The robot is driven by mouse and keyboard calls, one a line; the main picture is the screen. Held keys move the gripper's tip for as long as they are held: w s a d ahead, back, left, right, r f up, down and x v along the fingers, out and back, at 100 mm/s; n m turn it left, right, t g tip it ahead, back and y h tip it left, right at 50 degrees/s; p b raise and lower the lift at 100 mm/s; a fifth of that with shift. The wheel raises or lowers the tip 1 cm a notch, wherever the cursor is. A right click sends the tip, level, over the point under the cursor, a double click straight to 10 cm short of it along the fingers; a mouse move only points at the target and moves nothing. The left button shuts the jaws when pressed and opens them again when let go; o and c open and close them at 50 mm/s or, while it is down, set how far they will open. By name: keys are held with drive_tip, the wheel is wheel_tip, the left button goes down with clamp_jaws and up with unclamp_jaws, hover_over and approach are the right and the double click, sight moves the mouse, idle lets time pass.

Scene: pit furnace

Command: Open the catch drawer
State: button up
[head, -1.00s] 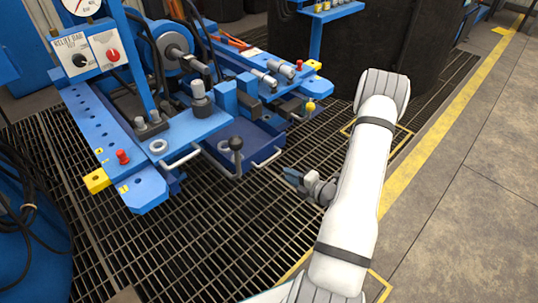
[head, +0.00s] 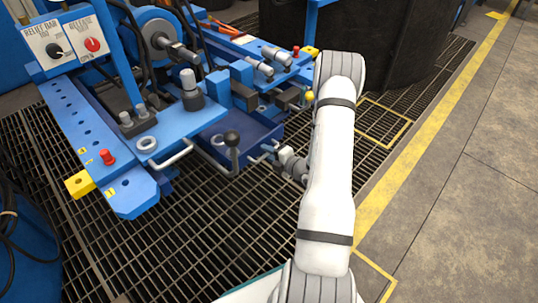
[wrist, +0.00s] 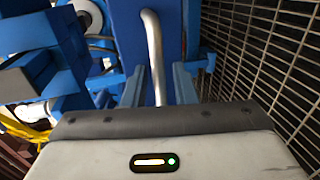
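The catch drawer (head: 252,133) is a dark blue tray under the blue machine's near side, with a bent silver handle (head: 254,158) on its front. My gripper (head: 270,151) is at the right end of this handle in the head view. In the wrist view the blue fingers of my gripper (wrist: 159,88) are apart, and the silver handle (wrist: 153,45) runs between them with gaps at both sides. The blue drawer front (wrist: 173,28) lies behind the handle. The head view partly hides the fingertips against the handle.
A lever with a black ball knob (head: 232,138) stands just left of the drawer handle. Another silver handle (head: 172,157) is on the machine further left. A large dark pit furnace body (head: 390,40) stands behind. Open grating floor (head: 215,220) lies in front.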

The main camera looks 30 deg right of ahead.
drive_tip(key=shift+c, duration=0.4)
clamp_jaws()
drive_tip(key=shift+s, duration=0.15)
